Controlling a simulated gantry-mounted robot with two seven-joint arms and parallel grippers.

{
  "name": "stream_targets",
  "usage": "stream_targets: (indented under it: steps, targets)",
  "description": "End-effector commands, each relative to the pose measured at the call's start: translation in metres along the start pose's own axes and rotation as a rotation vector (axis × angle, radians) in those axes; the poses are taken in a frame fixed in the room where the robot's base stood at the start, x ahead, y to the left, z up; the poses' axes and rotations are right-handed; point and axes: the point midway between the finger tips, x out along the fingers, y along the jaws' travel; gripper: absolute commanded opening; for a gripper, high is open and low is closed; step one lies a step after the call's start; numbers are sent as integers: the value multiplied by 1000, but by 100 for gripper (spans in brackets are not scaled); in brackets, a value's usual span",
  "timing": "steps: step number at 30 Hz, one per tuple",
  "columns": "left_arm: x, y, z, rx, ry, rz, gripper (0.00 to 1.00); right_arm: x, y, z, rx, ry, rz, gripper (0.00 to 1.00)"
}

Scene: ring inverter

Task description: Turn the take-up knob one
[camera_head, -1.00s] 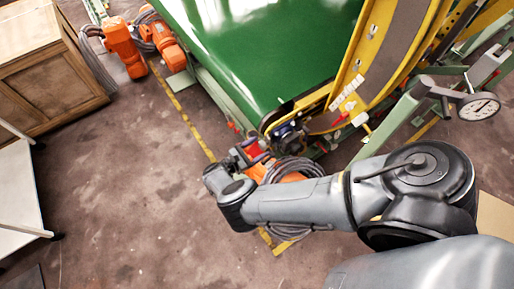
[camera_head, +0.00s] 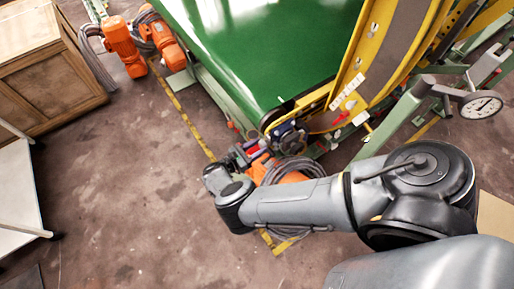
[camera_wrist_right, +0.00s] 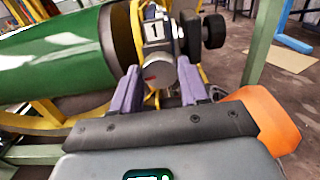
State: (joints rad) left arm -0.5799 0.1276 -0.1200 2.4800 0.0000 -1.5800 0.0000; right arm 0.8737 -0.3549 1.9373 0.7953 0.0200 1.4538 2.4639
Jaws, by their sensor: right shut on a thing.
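The take-up unit marked with a white "1" plate (camera_wrist_right: 154,31) sits at the end of the green belt conveyor in the right wrist view. Its grey round knob (camera_wrist_right: 163,74) lies between the two purple fingers of my right gripper (camera_wrist_right: 158,82), which is shut on it. Part of the knob is hidden by the fingers. Black round parts (camera_wrist_right: 203,31) stick out to the right of the plate. In the head view my right gripper (camera_head: 262,148) is beside the dark end fitting (camera_head: 290,137) at the conveyor's lower corner. My left gripper is not in view.
The green belt (camera_head: 260,50) and yellow curved frame (camera_head: 365,60) rise behind the gripper. An orange motor (camera_head: 258,168) and coiled grey cable (camera_head: 293,167) lie close to my right wrist.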

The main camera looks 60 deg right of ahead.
Motion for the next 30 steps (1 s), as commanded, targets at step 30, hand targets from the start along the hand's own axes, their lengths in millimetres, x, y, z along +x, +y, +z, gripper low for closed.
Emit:
stream_targets:
  steps: [30]
  targets:
    - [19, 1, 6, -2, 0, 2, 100, 0, 2, 0, -939, 0, -1, 14]
